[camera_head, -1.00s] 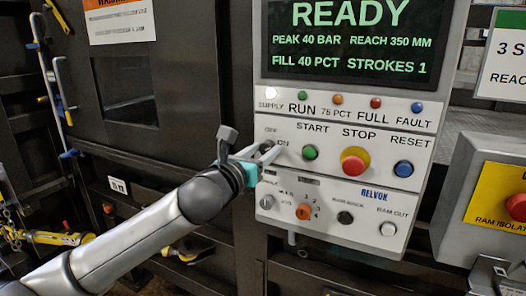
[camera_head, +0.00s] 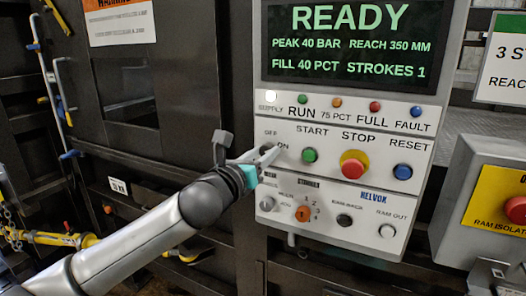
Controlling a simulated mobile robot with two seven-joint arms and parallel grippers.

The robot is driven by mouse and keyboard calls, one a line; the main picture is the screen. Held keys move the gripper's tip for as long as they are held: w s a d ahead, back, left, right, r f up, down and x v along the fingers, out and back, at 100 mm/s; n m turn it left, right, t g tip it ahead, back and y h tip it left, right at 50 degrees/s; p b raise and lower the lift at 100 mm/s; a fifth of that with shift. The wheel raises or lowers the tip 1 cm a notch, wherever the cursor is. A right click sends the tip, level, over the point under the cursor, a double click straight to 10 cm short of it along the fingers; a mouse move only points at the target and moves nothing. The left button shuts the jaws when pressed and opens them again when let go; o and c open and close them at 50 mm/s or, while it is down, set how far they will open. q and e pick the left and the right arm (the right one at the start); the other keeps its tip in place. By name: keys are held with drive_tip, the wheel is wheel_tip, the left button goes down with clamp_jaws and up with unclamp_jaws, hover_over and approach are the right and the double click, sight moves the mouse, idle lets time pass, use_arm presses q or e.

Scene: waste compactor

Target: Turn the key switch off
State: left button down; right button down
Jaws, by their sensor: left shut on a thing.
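The key switch (camera_head: 267,147) sits at the left end of the panel's button row, under the OFF and ON labels. My left gripper (camera_head: 268,155) is at the switch, with its fingers shut on the key. The fingers hide most of the key, so its angle cannot be told. The supply lamp (camera_head: 270,97) above it shows white, and the screen (camera_head: 357,42) reads READY. My right gripper is not in view.
To the right of the key are the green start button (camera_head: 310,155), the red stop button (camera_head: 353,165) on yellow and the blue reset button (camera_head: 402,171). A ram isolator box (camera_head: 470,170) stands at right.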

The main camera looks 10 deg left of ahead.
use_arm(q)
drive_tip(key=n+p, duration=0.2)
drive_tip(key=n, duration=0.3)
drive_tip(key=shift+p, duration=0.4)
drive_tip(key=n+p, duration=0.2)
drive_tip(key=n, duration=0.3)
drive_tip(key=shift+f+n, duration=0.1)
drive_tip(key=shift+n, duration=0.3)
drive_tip(key=shift+c, duration=2.2)
unclamp_jaws()
drive_tip(key=b+v, duration=0.2)
drive_tip(key=v, duration=1.3)
drive_tip(key=shift+s+b, duration=0.15)
drive_tip(key=shift+b, duration=0.25)
drive_tip(key=shift+d+f, duration=0.1)
